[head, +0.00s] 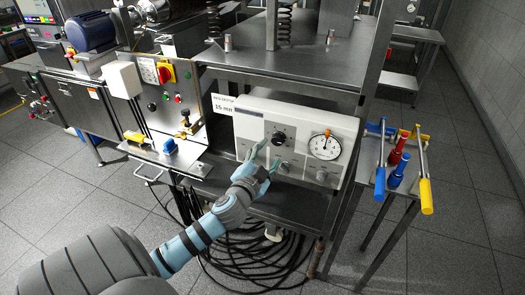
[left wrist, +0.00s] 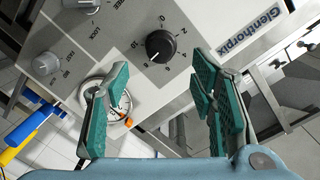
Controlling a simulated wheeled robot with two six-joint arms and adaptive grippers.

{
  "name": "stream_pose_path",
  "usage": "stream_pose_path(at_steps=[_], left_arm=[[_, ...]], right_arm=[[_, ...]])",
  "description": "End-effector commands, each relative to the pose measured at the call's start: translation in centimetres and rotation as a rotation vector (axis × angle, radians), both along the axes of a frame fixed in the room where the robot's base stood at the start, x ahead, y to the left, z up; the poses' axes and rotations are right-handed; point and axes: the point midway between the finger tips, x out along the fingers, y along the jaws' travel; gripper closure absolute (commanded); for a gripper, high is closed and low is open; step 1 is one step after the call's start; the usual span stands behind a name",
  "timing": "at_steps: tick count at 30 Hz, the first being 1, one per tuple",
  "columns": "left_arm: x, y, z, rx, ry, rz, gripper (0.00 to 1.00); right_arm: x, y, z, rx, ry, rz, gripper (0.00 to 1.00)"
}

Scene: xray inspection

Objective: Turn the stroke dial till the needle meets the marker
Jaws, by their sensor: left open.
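The black dial (head: 279,139) sits on the light panel, with a numbered scale around it; it also shows in the left wrist view (left wrist: 160,46). The round white gauge (head: 325,147) is to its right, with an orange marker at the top rim. The needle's exact angle is too small to tell. In the left wrist view my finger partly hides the gauge, and its orange marker (left wrist: 127,122) shows beside the finger. My left gripper (head: 266,155) is open in front of the panel, its fingers apart and empty, just short of the dial. My right gripper is not in view.
Grey knobs (left wrist: 45,63) sit on the panel near the dial. A side table at the right holds blue, red and yellow handled tools (head: 425,195). Coiled black cables (head: 255,262) lie below. A switch panel (head: 180,90) stands left.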

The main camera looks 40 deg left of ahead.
Motion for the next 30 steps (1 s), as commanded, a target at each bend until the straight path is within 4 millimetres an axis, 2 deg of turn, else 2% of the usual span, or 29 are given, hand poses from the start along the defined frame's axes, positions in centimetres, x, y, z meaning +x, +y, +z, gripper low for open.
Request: stream_pose_path(at_steps=[3, 8, 26, 29, 30], left_arm=[[-2.8, -1.0, 0.2, 0.001, 0.003, -0.003, 0.49], [-4.8, -1.7, 0.4, 0.0, 0.0, -0.001, 0.49], [-4.9, -2.2, 0.5, 0.028, 0.005, -0.021, 0.49], [-4.7, -1.5, -3.5, 0.035, 0.099, -0.045, 0.49], [-4.9, -0.9, -6.3, 0.025, 0.159, -0.044, 0.49]], right_arm=[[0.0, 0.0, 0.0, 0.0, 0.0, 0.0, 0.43], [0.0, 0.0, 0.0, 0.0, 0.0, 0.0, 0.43], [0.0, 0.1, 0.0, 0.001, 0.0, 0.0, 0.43], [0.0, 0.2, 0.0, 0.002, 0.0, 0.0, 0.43], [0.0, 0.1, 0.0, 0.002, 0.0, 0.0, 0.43]])
